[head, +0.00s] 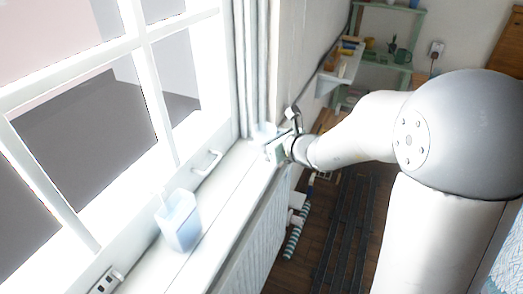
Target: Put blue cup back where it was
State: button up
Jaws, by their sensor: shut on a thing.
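My gripper (276,146) is at the far end of the white window sill, by the window frame's corner. It is shut on a small pale bluish thing (263,131), which looks like the blue cup. The cup is small, washed out by the light and partly hidden by the gripper. I cannot tell whether its base touches the sill. A larger pale blue, square-sided container (180,222) stands on the near part of the sill, apart from my gripper.
The window sill (226,186) is clear between the container and my gripper. A window handle (207,162) juts out above it. A power strip (105,282) lies at the near end. A radiator (258,236) is below. Green shelves (398,58) stand at the back.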

aim_at(261, 160)
jog(key=w+f, duration=0.1)
jog(key=w+a+f, duration=0.1)
jog(key=shift+f, duration=0.3)
jog(key=shift+w+a+f, duration=0.1)
jog(key=shift+f, duration=0.8)
jog(key=shift+w+a+f, duration=0.1)
jog(key=shift+f, duration=0.8)
jog(key=shift+f+b, duration=0.15)
jog(key=shift+b, duration=0.25)
jog(key=o, duration=1)
jog(key=shift+c, duration=0.2)
